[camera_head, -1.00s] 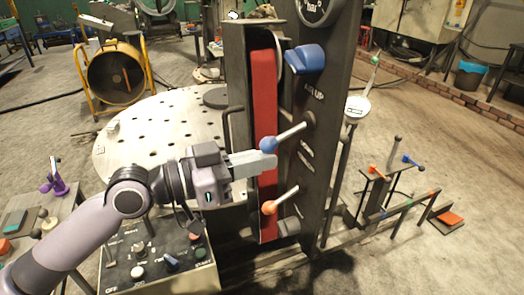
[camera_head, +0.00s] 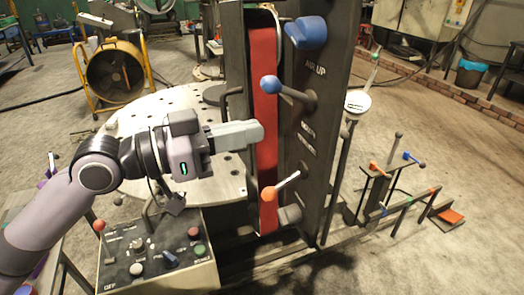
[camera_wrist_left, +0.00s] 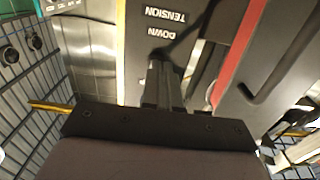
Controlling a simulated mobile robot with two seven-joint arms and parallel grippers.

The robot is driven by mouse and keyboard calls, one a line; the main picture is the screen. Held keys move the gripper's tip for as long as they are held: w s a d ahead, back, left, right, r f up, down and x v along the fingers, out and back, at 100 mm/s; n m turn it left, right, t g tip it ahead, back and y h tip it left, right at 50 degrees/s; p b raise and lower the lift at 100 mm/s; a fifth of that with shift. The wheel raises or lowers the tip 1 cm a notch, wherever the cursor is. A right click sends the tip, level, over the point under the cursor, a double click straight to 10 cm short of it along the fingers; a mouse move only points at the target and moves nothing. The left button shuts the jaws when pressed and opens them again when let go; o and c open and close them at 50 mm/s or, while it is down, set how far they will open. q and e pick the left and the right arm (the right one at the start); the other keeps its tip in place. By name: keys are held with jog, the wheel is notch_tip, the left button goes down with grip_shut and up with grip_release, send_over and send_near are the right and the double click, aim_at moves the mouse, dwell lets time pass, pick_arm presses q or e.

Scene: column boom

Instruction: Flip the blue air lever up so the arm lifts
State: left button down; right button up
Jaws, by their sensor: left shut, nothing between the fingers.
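The blue-balled lever (camera_head: 270,84) juts from the dark column's side in the head view, its ball tilted up and to the left of its pivot, below the "AIR UP" lettering. My left gripper (camera_head: 261,131) is shut and empty. Its tips appear below the blue ball, apart from it in the picture, in front of the red strip (camera_head: 264,100). In the left wrist view, my shut fingers (camera_wrist_left: 160,62) point at a panel lettered "DOWN" and "TENSION"; the blue ball is not visible there. My right gripper is not in view.
An orange-balled lever (camera_head: 268,193) sits lower on the column. A control box (camera_head: 158,262) with knobs stands below my left arm. A round perforated table (camera_head: 140,115) lies behind it. A large blue block (camera_head: 305,32) sits above the lettering.

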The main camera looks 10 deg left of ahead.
pick_arm(q)
jog(key=b+v, duration=0.2)
jog(key=f+b+v, duration=0.1)
jog(key=b+v, duration=0.1)
jog(key=shift+s+a, duration=0.25)
jog(key=shift+a, duration=0.05)
jog(key=w+a+f+n+t+y, duration=0.1)
jog(key=f+n+y, duration=0.1)
jog(key=f, duration=0.5)
jog(key=w+a+f+n+t+y+p, duration=0.1)
jog(key=w+f+n+t+y, duration=0.15)
jog(key=f, duration=0.55)
jog(key=w+a+f+n+y, duration=0.1)
jog(key=a+f+n+y, duration=0.1)
jog(key=f, duration=0.5)
jog(key=s+f+n+g+y, duration=0.1)
jog(key=s+f+y, duration=0.2)
jog(key=s+f, duration=0.5)
jog(key=s+a+f+n+g+y, duration=0.1)
jog(key=s+f+g+y, duration=0.1)
jog(key=s+f, duration=0.6)
notch_tip(320, 180, down, 6)
jog(key=shift+f+y+p, duration=0.2)
jog(key=shift+y+p, duration=0.15)
jog(key=shift+y, duration=0.3)
